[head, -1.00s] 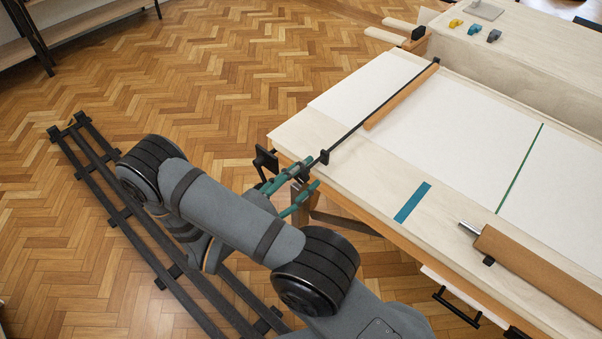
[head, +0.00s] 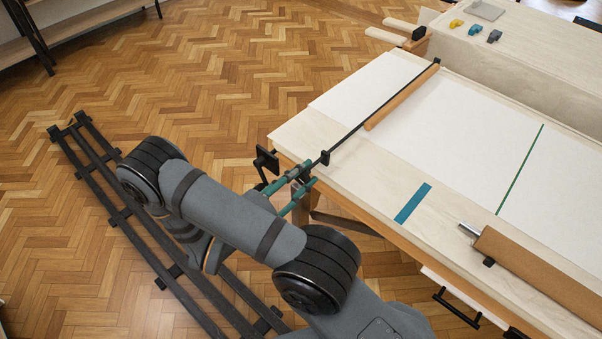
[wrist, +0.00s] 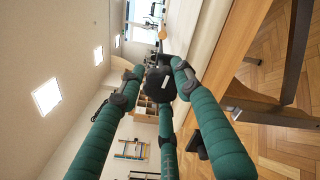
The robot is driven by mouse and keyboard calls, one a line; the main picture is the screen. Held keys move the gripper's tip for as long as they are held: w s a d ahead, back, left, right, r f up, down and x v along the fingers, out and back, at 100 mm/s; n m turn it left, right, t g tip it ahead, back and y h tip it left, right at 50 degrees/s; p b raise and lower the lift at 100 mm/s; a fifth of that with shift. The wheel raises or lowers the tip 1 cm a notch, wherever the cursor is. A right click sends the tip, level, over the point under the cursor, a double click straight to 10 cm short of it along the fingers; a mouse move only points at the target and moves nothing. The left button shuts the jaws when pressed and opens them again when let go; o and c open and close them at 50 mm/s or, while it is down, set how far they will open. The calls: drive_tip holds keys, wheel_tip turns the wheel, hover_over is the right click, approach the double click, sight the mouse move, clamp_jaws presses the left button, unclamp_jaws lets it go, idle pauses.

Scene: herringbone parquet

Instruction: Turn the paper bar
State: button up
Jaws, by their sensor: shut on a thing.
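The paper bar is a thin black rod (head: 350,133) with a wooden strip (head: 403,97) along its far part. It lies across white paper on the table, and its near end reaches past the table's left edge. My gripper (head: 305,178) has green fingers at that near end, just off the edge. In the wrist view, three green fingers are closed around a round black knob (wrist: 170,86) with a pale mark. My arm hides part of the area below the knob in the head view.
The pale table (head: 300,133) carries a blue strip (head: 412,203), a green line (head: 520,167) and a brown roll (head: 535,270) at right. A black plate (head: 266,160) sticks out beside my gripper. A raised box (head: 530,50) stands behind.

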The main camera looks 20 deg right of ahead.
drive_tip(key=shift+s+d+r, duration=0.15)
drive_tip(key=o, duration=1.1)
drive_tip(key=v, duration=1.2)
